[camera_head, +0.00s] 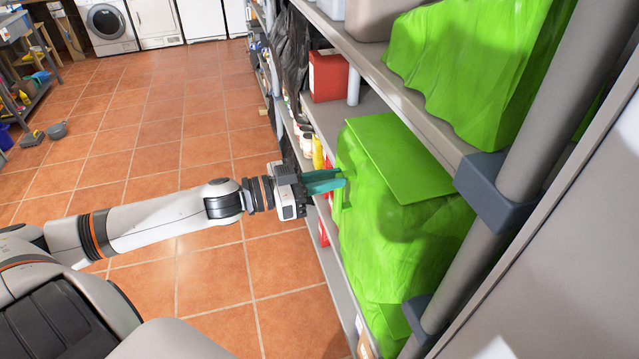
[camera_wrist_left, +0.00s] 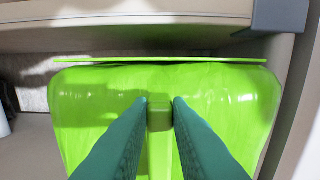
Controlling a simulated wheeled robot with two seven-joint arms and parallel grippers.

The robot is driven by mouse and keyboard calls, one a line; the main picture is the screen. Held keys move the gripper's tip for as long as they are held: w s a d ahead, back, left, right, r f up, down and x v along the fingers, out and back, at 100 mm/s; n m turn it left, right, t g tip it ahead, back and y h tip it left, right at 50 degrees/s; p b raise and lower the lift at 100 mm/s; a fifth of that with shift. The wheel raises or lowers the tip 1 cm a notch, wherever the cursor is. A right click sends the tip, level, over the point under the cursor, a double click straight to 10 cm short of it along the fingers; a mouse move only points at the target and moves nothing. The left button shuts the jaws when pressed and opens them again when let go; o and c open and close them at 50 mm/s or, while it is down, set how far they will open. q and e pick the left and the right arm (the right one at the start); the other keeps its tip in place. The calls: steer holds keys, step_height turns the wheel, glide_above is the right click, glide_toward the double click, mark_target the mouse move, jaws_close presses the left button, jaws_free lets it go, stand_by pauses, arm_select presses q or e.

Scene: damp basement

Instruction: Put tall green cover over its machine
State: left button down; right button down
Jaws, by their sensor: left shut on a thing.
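A bright green cover (camera_head: 405,230) with a flat top panel stands on the middle of the rack at right. It hangs down past the shelf edge in the head view and fills much of the left wrist view (camera_wrist_left: 225,110). My left gripper (camera_head: 335,182), with teal fingers, is at the cover's near face. In the left wrist view its fingertips (camera_wrist_left: 160,112) are shut on a small green grip on that face. A second green cover (camera_head: 475,60) sits on the shelf above. No machine shows under either cover. My right gripper is out of view.
The grey shelf rack (camera_head: 400,95) runs along the right, with a thick post (camera_head: 520,160) beside the covers. A red box (camera_head: 327,76) and bottles stand farther along. A washing machine (camera_head: 108,27) stands at the back.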

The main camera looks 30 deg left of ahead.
mark_target(354, 173)
arm_select(q)
steer(key=shift+b+x, duration=0.3)
steer(key=shift+x, duration=1.7)
steer(key=shift+p+x, duration=1.4)
steer(key=shift+x, duration=0.65)
steer(key=shift+w+d, duration=0.35)
steer(key=c, duration=1.3)
jaws_free()
steer(key=shift+o, duration=0.2)
